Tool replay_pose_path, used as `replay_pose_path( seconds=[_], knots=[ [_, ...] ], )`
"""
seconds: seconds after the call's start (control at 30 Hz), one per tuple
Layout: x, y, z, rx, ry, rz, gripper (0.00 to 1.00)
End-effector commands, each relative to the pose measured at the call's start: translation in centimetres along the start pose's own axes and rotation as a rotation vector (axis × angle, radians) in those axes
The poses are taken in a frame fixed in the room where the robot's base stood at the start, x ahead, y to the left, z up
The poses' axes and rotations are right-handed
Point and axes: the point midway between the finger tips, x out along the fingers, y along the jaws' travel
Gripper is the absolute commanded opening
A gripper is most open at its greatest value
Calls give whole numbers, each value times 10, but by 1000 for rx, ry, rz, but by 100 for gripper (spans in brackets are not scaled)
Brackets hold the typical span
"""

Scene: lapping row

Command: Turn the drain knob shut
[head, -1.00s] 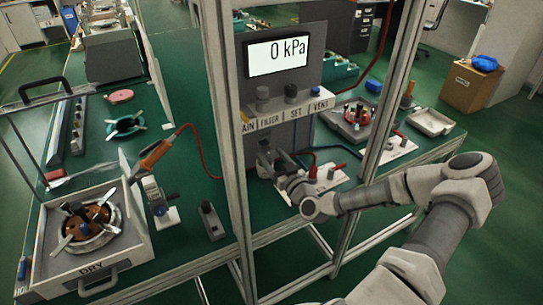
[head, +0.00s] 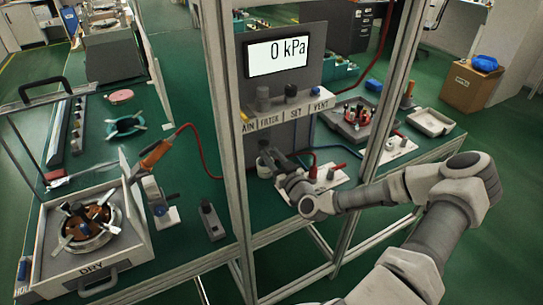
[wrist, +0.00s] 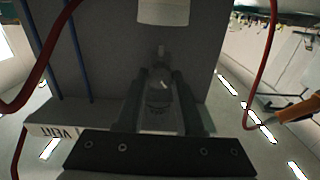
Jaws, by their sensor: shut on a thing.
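The panel with its label strip (head: 285,117) stands in the frame, and its display (head: 278,57) reads 0 kPa. My gripper (head: 270,153) is below the left part of the strip, under the label that ends in "AIN" and the FILTER label. In the wrist view my gripper (wrist: 160,78) has its two fingers on either side of a small greyish drain knob (wrist: 158,94), shut on it. The knob's lower part shows dimly between the fingers. In the head view the knob is hidden by my gripper and the strip.
Upright frame posts (head: 229,150) stand left and right of my arm. A red hose (wrist: 273,75) hangs at the wrist view's right.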

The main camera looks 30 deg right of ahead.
Motion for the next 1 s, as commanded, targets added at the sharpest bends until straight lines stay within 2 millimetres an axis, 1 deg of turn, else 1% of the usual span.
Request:
replay_pose_path(
  seconds=[0.27,0.7,1.0],
  knots=[
    [0,0,1,98,0,-1,0],
    [0,0,1,430,0,0,0],
    [0,0,1,593,-1,0,0]
  ],
)
